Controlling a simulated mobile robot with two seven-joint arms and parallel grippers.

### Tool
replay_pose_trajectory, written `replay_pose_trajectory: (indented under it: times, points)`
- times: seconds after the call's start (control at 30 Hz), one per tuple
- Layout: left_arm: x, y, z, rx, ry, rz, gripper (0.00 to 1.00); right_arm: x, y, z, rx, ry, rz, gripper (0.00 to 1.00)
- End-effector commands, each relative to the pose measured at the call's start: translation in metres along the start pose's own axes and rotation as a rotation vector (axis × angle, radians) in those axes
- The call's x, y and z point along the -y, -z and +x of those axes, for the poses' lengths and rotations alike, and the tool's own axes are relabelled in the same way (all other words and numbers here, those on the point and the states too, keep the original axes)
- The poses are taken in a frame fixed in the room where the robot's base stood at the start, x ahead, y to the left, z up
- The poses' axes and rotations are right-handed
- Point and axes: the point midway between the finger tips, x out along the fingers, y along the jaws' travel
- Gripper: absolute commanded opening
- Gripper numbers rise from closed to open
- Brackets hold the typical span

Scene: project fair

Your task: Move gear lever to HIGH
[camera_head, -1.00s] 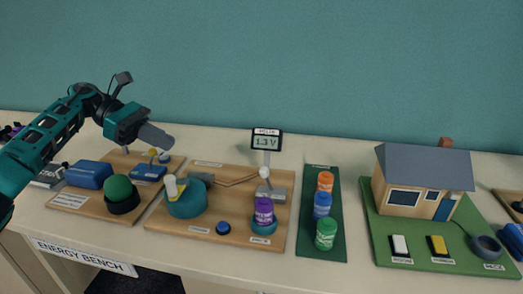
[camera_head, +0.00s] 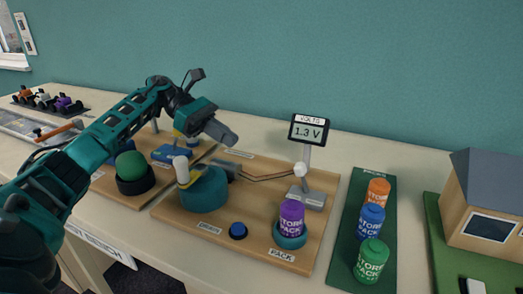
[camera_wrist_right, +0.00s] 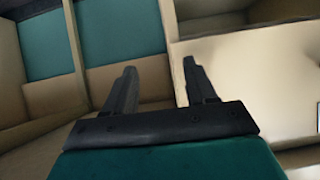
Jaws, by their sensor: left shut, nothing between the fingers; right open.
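My left gripper (camera_head: 230,137) is shut and empty, held in the air above the back part of the wooden crank board (camera_head: 260,226). A teal drum (camera_head: 204,188) with a white upright handle (camera_head: 181,168) stands on this board, below the gripper. A dark grey block (camera_head: 226,170) lies behind the drum. No lever with a readable HIGH mark shows; I cannot tell which part is the gear lever, and my left arm covers part of the boards. My right gripper (camera_wrist_right: 158,75) is open and empty in the right wrist view.
A voltage display (camera_head: 309,130) reads 1.3 V, with a white ball (camera_head: 301,169) before its post. A purple pack (camera_head: 291,217) stands in a teal ring. Orange, blue and green packs stand on a green strip (camera_head: 345,240). A model house (camera_head: 490,205) is at right.

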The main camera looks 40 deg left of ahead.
Motion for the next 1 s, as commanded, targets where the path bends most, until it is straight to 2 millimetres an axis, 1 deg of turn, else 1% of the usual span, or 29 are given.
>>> replay_pose_trajectory:
  times: [0.17, 0.5, 0.6, 0.7, 0.83, 1.0]
  points:
    - [0.001, 0.000, 0.026, 0.001, 0.005, 0.000, 0.00, 0.000, 0.001, -0.001, -0.001, -0.001, 0.000, 0.56]
    - [0.001, -0.001, 0.098, 0.003, 0.004, 0.001, 0.00, -0.004, 0.001, -0.003, 0.005, -0.009, -0.002, 0.56]
    - [0.000, -0.015, 0.108, 0.002, 0.002, 0.004, 0.00, -0.005, 0.003, -0.005, 0.005, -0.013, -0.002, 0.56]
    - [0.000, -0.022, 0.117, 0.002, 0.001, 0.003, 0.00, -0.006, 0.003, -0.007, 0.004, -0.017, -0.002, 0.56]
    - [0.000, -0.027, 0.123, 0.001, 0.000, 0.001, 0.00, -0.007, 0.000, -0.008, 0.006, -0.019, -0.001, 0.56]
    - [0.000, -0.029, 0.124, 0.000, 0.000, 0.000, 0.00, -0.006, -0.003, -0.007, 0.013, -0.019, 0.002, 0.56]
